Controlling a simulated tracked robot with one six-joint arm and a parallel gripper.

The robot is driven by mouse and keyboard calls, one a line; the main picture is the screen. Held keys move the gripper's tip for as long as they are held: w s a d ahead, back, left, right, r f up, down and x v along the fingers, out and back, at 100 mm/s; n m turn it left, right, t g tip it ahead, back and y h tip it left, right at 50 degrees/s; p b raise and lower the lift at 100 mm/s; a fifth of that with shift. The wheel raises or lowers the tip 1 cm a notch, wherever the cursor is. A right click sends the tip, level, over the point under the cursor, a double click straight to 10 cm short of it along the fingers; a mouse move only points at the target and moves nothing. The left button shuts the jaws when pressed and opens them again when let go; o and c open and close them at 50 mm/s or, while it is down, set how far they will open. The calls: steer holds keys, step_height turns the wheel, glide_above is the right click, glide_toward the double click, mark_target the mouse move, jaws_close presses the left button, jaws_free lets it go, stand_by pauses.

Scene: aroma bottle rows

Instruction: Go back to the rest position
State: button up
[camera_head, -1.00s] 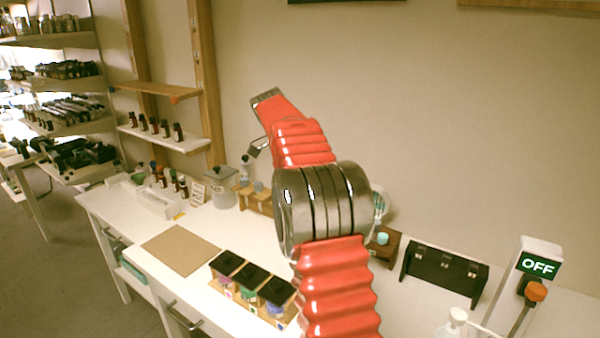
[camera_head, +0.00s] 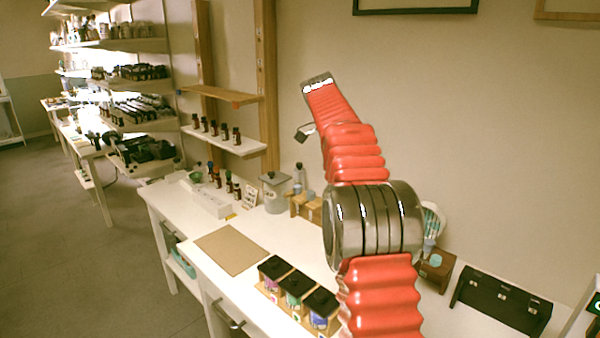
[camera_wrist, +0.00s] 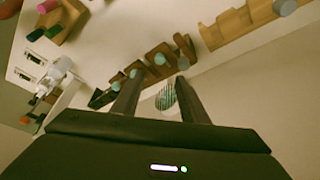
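My gripper shows in the wrist view (camera_wrist: 158,88) with its two dark fingers apart and nothing visible between the tips except background. In the head view my red ribbed arm rises over the white table (camera_head: 262,303) and bends up in front of the wall; the fingers cannot be made out clearly there. No object is seen held.
The table bears a brown mat (camera_head: 230,250), three black-lidded jars (camera_head: 297,286), a grey canister (camera_head: 275,193) and a dark rack (camera_head: 502,300). Small bottles line a wall shelf (camera_head: 232,144). A wooden box (camera_head: 436,268) stands right of my arm. Open floor lies left.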

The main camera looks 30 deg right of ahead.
step_height(320, 180, down, 6)
steer(key=w+n+t, duration=0.1)
steer(key=w+n, duration=0.1)
steer(key=n, duration=0.4)
steer(key=s+a+f+n+t+y, duration=0.1)
steer(key=s+a+n, duration=0.1)
steer(key=a+n, duration=0.15)
steer(key=s+a+f+n, duration=0.1)
steer(key=s+a+n, duration=0.15)
steer(key=a, duration=0.25)
steer(key=s+a+f+n+t+y, duration=0.3)
steer(key=s+a+n, duration=0.8)
steer(key=s+a, duration=1.2)
steer(key=s+t, duration=0.2)
steer(key=shift+s+a+t, duration=0.15)
steer(key=shift+a+t, duration=0.1)
steer(key=shift+t, duration=0.05)
steer(key=shift+c, duration=0.2)
